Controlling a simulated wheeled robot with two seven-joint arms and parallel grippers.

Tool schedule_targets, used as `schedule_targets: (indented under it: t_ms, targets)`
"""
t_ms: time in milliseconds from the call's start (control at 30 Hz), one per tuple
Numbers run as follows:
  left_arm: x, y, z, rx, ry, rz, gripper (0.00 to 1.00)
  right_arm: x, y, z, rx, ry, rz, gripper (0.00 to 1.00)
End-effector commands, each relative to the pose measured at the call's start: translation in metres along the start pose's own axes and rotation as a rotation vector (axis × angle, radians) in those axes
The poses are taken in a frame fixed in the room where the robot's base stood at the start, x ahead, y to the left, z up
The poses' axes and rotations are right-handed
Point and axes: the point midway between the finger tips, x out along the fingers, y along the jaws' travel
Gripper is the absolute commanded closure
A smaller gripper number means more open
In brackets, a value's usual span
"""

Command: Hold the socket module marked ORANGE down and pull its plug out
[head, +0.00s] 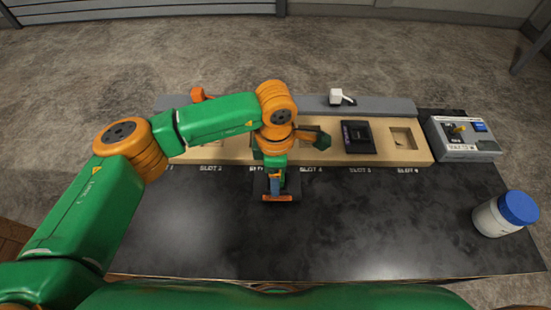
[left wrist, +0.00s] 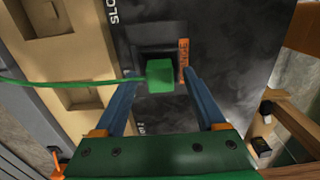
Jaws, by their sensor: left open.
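The black socket module (head: 292,186) marked ORANGE lies on the dark table just in front of the wooden rack. In the left wrist view its orange label (left wrist: 183,60) sits beside the black body (left wrist: 150,52). A green plug (left wrist: 160,75) with a green cable (left wrist: 70,82) stands at the module; how deep it sits cannot be told. My left gripper (head: 277,190) is over the module, pointing down. In the left wrist view the open blue fingers (left wrist: 162,78) are on either side of the plug, with gaps visible. My right gripper is in neither view.
The wooden rack (head: 422,150) has an empty recess and another black module (head: 358,137). A grey bar behind it bears an orange plug (head: 199,94) and a white plug (head: 340,97). A grey switch box (head: 470,148) and blue-lidded jar (head: 497,216) stand right. The front table is clear.

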Motion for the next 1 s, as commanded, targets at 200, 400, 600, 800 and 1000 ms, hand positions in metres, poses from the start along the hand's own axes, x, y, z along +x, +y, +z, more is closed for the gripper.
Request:
schedule_targets:
  t_ms: [200, 400, 600, 800, 1000]
  targets:
    - [0.0047, -0.0002, 0.0002, 0.002, -0.001, 0.0, 0.28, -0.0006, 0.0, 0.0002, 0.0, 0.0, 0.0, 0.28]
    - [0.0046, -0.0003, 0.0004, 0.002, -0.001, 0.0, 0.63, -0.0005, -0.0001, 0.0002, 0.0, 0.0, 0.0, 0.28]
    - [0.0046, -0.0004, 0.0004, 0.002, -0.002, 0.0, 0.44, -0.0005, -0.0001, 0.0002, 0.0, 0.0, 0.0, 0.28]
    - [0.0046, -0.0005, 0.0004, 0.002, -0.002, -0.001, 0.28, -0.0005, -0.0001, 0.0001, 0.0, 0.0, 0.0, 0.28]
    - [0.0026, -0.0002, 0.0005, 0.001, -0.002, 0.0, 0.28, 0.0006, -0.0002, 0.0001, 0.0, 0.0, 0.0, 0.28]
